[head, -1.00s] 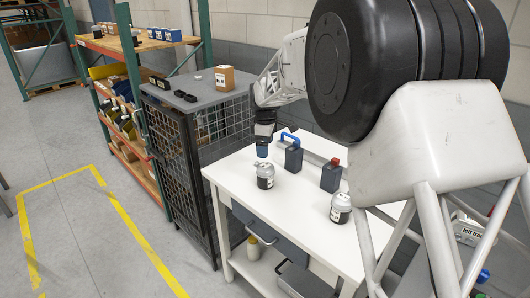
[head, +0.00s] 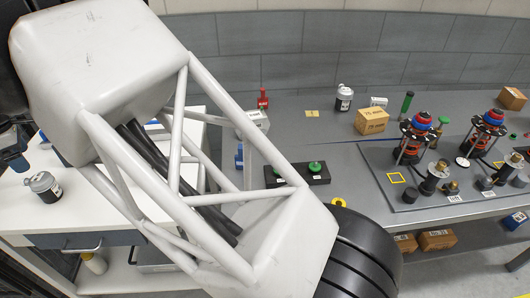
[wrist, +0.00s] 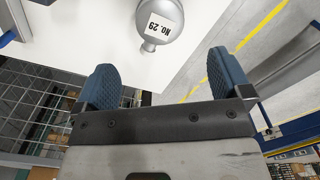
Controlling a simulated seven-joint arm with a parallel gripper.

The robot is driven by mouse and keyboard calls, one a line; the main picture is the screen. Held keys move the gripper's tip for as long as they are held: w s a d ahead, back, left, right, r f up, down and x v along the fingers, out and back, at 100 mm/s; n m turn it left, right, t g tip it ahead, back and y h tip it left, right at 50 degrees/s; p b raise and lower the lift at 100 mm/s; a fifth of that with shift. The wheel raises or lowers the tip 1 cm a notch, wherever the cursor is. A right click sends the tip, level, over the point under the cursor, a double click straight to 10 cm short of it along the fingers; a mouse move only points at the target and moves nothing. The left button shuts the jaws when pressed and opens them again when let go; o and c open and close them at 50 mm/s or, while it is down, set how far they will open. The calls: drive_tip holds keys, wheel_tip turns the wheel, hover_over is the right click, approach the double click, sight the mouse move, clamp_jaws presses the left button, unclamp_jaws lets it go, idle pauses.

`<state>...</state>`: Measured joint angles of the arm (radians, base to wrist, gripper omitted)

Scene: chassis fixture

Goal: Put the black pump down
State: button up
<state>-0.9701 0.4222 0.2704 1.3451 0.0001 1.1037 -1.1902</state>
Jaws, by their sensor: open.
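My gripper (wrist: 160,60) is open, with nothing between its blue fingers in the wrist view. Part of it (head: 14,162) shows at the left edge of the head view, above the white table (head: 15,215). I cannot single out the black pump for certain. Two dark parts with brass fittings, one left (head: 432,182) and one right (head: 505,172), stand on a grey plate (head: 415,200) at the right.
Two red-and-blue-topped assemblies (head: 413,140) (head: 484,135) stand on the plate, beside a yellow square outline (head: 396,178). My arm hides much of the middle.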

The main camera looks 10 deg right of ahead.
drive_tip(key=w+d+r+m, duration=0.2)
drive_tip(key=d+r, duration=0.1)
drive_tip(key=d, duration=0.5)
drive_tip(key=w+d+r+m, duration=0.2)
drive_tip(key=d+r, duration=0.2)
drive_tip(key=d, duration=0.5)
drive_tip(key=w+d+r+m, duration=0.2)
drive_tip(key=d+r, duration=0.1)
drive_tip(key=d, duration=0.5)
drive_tip(key=s+d+r+m+t, duration=0.1)
drive_tip(key=s+d+r+m, duration=0.15)
drive_tip(key=d, duration=0.95)
drive_tip(key=s+d+r+m, duration=0.1)
drive_tip(key=d+r+m, duration=0.2)
drive_tip(key=d, duration=0.8)
drive_tip(key=s+d+m+t, duration=0.1)
drive_tip(key=s+d+m, duration=0.4)
drive_tip(key=d, duration=0.5)
drive_tip(key=s+d+m, duration=0.2)
drive_tip(key=s+d, duration=0.5)
drive_tip(key=d, duration=0.4)
drive_tip(key=s+d+f+m, duration=0.3)
drive_tip(key=s+d, duration=0.2)
drive_tip(key=s, duration=0.3)
drive_tip(key=s+d+f+m, duration=0.3)
drive_tip(key=s+d, duration=0.3)
drive_tip(key=s, duration=0.2)
drive_tip(key=shift+d+t, duration=0.25)
drive_tip(key=shift+t, duration=0.05)
